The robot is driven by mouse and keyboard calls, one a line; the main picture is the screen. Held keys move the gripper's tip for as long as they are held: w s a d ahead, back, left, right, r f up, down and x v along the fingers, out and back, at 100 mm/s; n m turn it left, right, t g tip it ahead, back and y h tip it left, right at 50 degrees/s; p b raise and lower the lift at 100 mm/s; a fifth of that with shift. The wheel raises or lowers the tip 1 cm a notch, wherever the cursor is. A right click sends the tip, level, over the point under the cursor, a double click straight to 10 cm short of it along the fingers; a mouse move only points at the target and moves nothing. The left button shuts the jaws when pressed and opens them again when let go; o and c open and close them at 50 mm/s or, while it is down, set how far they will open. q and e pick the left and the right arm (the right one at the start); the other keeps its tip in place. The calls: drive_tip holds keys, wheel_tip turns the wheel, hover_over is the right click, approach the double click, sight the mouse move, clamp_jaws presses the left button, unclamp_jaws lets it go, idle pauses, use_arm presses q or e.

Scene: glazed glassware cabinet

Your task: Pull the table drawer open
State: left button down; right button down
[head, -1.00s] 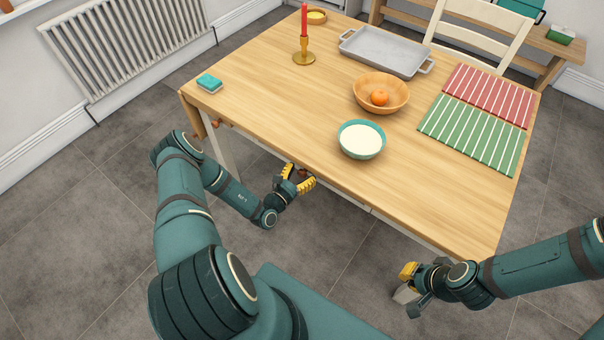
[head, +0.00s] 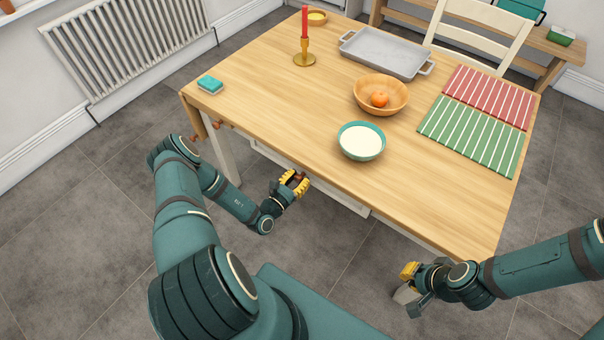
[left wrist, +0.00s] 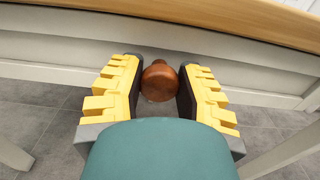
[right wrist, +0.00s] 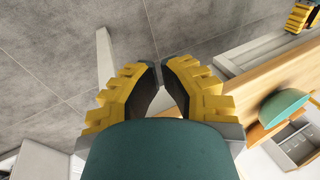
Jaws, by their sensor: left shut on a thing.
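The white table drawer (head: 345,203) stands a little out from under the near long edge of the wooden table (head: 270,110). Its pale front (left wrist: 60,52) crosses the left wrist view below the tabletop edge. My left gripper (head: 297,180) is shut on the round brown wooden knob (left wrist: 160,82), with one finger on each side of it. My right gripper (head: 406,281) is away from the drawer, beside the table's near right corner. Its fingertips (right wrist: 160,68) are together with nothing visible between them.
On the table are a teal bowl (head: 361,141), a wooden bowl with an orange (head: 380,98), a grey tray (head: 385,53), a red candle (head: 304,24), a sponge (head: 210,84) and striped mats (head: 470,134). The floor before the drawer is clear except for my arms.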

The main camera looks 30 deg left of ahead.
use_arm(q)
drive_tip(key=s+a+p, duration=0.2)
drive_tip(key=s, duration=2.2)
drive_tip(key=shift+p, duration=0.35)
drive_tip(key=c, duration=0.6)
unclamp_jaws()
drive_tip(key=s, duration=1.2)
drive_tip(key=shift+a, duration=0.4)
drive_tip(key=shift+w, duration=0.1)
